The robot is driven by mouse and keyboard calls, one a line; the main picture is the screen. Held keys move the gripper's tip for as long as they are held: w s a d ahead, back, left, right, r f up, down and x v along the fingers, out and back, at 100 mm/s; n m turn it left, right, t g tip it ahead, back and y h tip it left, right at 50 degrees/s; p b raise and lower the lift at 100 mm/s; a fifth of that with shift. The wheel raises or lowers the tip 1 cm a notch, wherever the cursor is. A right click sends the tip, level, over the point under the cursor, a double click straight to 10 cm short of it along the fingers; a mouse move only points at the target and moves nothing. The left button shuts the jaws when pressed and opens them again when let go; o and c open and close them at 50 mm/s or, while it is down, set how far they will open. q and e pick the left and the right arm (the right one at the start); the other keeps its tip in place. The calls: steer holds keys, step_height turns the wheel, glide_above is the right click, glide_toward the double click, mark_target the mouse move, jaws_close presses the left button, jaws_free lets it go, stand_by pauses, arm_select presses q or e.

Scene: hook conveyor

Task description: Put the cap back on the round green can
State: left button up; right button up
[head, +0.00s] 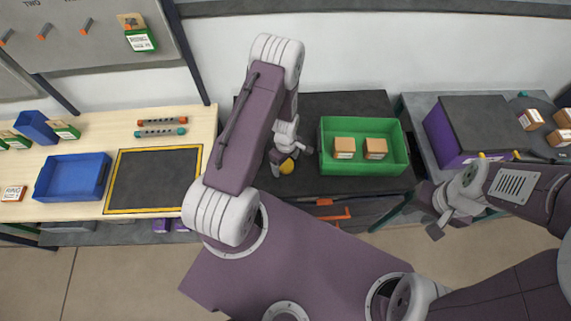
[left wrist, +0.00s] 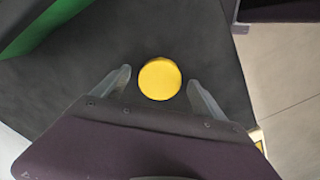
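A round yellow cap-like disc (left wrist: 160,79) is seen from above in the left wrist view, between the two fingers of my left gripper (left wrist: 159,79). A small gap shows on each side of it, so the fingers look open and not touching it. In the head view the yellow piece (head: 287,166) shows on the dark worktop just below my left gripper (head: 291,152). I cannot tell whether it lies alone or sits on something. No round green can is clearly seen. My right gripper (head: 438,218) hangs right of the dark worktop, away from the yellow piece; its fingers are unclear.
A green tray (head: 364,168) with two brown boxes stands right of the yellow piece. A purple-sided dark box (head: 465,135) is on the right table. A blue tray (head: 72,176) and a yellow-edged black mat (head: 155,181) lie on the left wooden table. An orange-handled drawer (head: 335,215) is below.

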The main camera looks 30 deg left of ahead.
mark_target(286, 164)
arm_select(q)
steer(key=c, duration=1.3)
steer(key=shift+r, duration=0.15)
